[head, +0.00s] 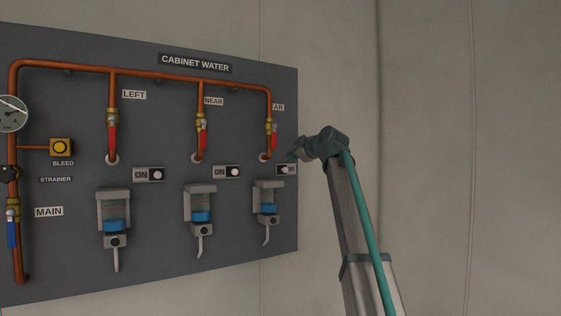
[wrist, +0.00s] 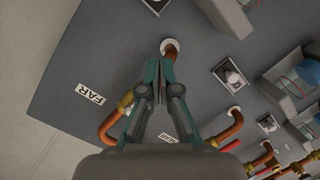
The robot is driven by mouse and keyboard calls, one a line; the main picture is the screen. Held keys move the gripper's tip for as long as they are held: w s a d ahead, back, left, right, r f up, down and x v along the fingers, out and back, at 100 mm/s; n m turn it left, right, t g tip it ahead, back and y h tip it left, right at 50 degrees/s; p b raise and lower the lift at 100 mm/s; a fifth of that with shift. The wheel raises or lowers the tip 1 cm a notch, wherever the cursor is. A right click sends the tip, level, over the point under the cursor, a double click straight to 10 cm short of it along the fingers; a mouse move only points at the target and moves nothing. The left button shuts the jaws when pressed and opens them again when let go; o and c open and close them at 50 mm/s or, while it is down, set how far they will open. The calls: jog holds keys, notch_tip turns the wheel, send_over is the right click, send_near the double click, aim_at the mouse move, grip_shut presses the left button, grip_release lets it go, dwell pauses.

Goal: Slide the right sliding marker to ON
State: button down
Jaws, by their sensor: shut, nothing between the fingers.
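The right sliding marker (head: 286,169) is a small framed plate below the FAR pipe on the dark panel. Its pale knob appears left of the plate's middle, and its lettering is too small to read. In the wrist view the plate at the top edge (wrist: 154,4) seems to be this marker, mostly cut off. My gripper (head: 294,154) is just above and right of the marker in the head view. In the wrist view my gripper (wrist: 158,64) has its fingertips together and empty, near the FAR pipe's end (wrist: 170,48). I cannot tell whether it touches the panel.
Bottle units (head: 267,198) hang below the markers. Red-handled valves (head: 274,137) and copper pipes stick out above. Bare wall (head: 430,120) lies right of the panel.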

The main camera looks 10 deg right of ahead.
jog(key=shift+s+a+r, duration=0.1)
jog(key=shift+a+r, duration=0.05)
jog(key=shift+r, duration=0.2)
jog(key=p, duration=0.4)
send_near(278, 166)
jog(key=w+a+r, duration=0.1)
jog(key=a, duration=0.1)
jog(key=w+a+r, duration=0.1)
jog(key=w+a, duration=0.1)
jog(key=shift+w+r, duration=0.15)
jog(key=shift+r, duration=0.15)
jog(key=shift+w+d+f+p, duration=0.35)
jog(key=shift+d+f+p, duration=0.15)
jog(key=shift+f, duration=0.1)
jog(key=shift+w+d+f+p, duration=0.35)
jog(key=shift+f+p, duration=0.1)
jog(key=shift+f, duration=0.15)
jog(key=shift+w+d+f, duration=0.2)
jog(key=shift+d+f, duration=0.1)
jog(key=shift+f, duration=0.2)
